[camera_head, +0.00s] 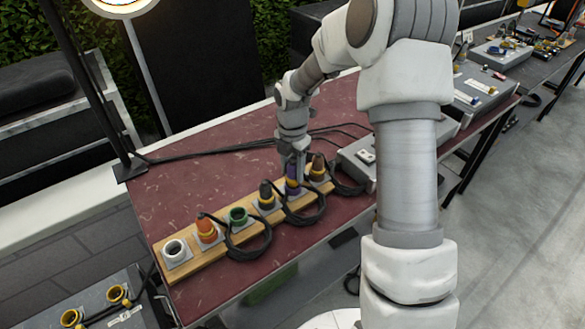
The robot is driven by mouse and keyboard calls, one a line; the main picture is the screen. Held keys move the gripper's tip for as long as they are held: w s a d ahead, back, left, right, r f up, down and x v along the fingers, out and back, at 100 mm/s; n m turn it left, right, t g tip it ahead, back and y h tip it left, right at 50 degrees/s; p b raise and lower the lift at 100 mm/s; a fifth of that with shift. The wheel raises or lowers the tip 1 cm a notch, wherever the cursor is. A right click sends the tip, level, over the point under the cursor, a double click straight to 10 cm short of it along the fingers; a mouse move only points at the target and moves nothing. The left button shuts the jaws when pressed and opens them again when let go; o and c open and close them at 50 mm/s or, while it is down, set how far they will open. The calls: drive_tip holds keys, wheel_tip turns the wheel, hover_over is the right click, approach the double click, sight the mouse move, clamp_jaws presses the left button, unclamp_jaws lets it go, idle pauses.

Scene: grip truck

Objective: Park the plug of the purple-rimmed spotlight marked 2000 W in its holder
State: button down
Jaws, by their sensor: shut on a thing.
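My gripper (292,176) points down over the wooden board (215,259) on the dark red table. It is shut on a purple plug (292,188), which it partly hides. The plug is at the board's row of holders, between a black plug with a yellow ring (266,193) and a dark plug with an orange-yellow base (318,167). I cannot tell whether the purple plug is fully seated or just above its holder. No purple-rimmed spotlight or 2000 W marking can be made out; a lit lamp (122,3) is cut off at the top left.
The board also bears an empty-looking grey socket (175,249), an orange plug (206,230) and a green socket (238,215). Black cable loops (250,240) hang along its front edge. A grey box (357,158) stands just right. The table (190,180) is mostly clear behind the board.

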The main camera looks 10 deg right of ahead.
sight(293, 161)
drive_tip(key=shift+f+b, duration=0.5)
drive_tip(key=shift+f, duration=0.5)
unclamp_jaws()
idle(0.4)
drive_tip(key=shift+r, duration=0.1)
drive_tip(key=shift+r+p, duration=2.1)
drive_tip(key=shift+r, duration=0.35)
